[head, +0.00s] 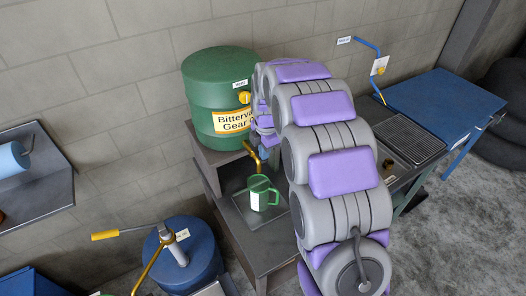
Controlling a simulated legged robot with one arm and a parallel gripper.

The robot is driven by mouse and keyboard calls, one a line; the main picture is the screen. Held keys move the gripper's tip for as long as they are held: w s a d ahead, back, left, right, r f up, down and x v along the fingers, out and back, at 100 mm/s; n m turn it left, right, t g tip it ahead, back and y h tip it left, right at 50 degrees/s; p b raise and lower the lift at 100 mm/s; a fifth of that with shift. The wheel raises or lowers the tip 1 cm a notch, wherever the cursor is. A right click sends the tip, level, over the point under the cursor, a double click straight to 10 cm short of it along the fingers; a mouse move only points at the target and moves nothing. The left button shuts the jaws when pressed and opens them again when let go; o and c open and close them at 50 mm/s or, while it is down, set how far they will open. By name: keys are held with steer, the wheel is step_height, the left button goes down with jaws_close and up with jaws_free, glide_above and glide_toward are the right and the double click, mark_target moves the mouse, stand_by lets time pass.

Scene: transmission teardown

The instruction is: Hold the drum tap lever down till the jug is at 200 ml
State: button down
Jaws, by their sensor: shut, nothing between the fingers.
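The green drum (217,90) stands on a dark shelf, with a yellow label and a yellow round fitting (244,97) on its side. A brass-yellow tap (252,153) shows below the label at its right. The green jug (259,187) stands upright below the tap, with a pale strip on its front. Its liquid level is too small to read. My gripper (264,138) is at the tap, right of the drum, small and partly covered by my arm. It is shut with nothing in it. Whether it touches the lever cannot be told.
My arm hides the area right of the jug. A blue drum (186,257) with a yellow-handled pump stands at the front left. A blue bench (424,104) and a grate (410,141) lie to the right. A wall shelf (38,195) is at the left.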

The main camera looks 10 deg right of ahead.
steer(key=shift+s+f+t+y+b, duration=0.35)
steer(key=shift+f+t+b, duration=0.5)
steer(key=shift+b, duration=0.3)
steer(key=shift+d+r, duration=0.15)
steer(key=shift+r, duration=0.1)
stand_by(4.8)
steer(key=shift+r+p, duration=0.3)
steer(key=shift+r, duration=0.4)
